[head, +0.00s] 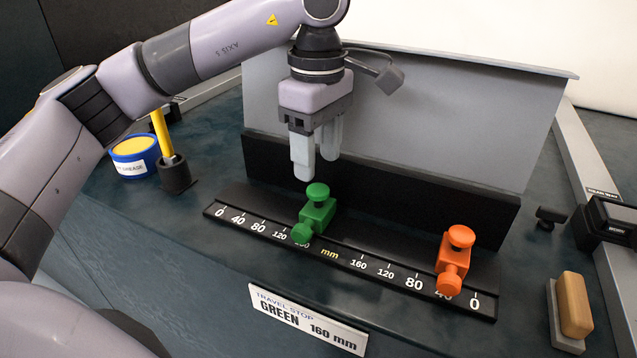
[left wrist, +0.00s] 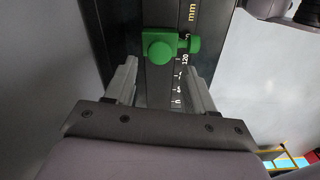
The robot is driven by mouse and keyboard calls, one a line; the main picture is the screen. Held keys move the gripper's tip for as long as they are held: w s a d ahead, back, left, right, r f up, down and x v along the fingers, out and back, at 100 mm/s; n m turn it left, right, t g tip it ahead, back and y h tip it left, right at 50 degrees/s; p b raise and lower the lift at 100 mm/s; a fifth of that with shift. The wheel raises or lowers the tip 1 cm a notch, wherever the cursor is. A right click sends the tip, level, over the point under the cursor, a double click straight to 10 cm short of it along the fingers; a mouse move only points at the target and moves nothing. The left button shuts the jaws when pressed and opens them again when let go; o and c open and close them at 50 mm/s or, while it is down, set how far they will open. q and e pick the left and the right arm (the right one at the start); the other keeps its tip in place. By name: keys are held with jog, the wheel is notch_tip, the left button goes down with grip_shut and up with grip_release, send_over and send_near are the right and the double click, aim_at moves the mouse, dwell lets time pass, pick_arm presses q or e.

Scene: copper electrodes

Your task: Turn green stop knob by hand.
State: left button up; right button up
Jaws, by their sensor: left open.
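The green stop (head: 318,214) sits on the black scale rail (head: 345,259) near the 160 mark on the left scale. It has a round knob on top (head: 317,191) and another on its front (head: 303,233). In the left wrist view the green stop (left wrist: 160,47) lies ahead of the fingers, with one knob facing the camera. My left gripper (head: 316,165) points down just above and behind the top knob, open and apart from it. In the left wrist view its fingers (left wrist: 160,92) are spread with nothing between them. My right gripper does not show.
An orange stop (head: 455,258) stands on the right part of the rail. A sign (head: 305,320) reads "TRAVEL STOP GREEN 160 mm". A grey panel (head: 400,120) rises behind the rail. A blue grease tin (head: 134,157) and a brush holder (head: 175,175) are left; a wooden-backed block (head: 574,305) is right.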

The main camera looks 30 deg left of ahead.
aim_at(319, 190)
pick_arm(q)
notch_tip(319, 190, down, 5)
jog(key=b, duration=0.3)
jog(key=shift+r, duration=0.4)
jog(key=shift+f, duration=0.15)
jog(key=shift+f, duration=0.2)
jog(key=shift+c, duration=0.3)
jog(key=c, duration=0.7)
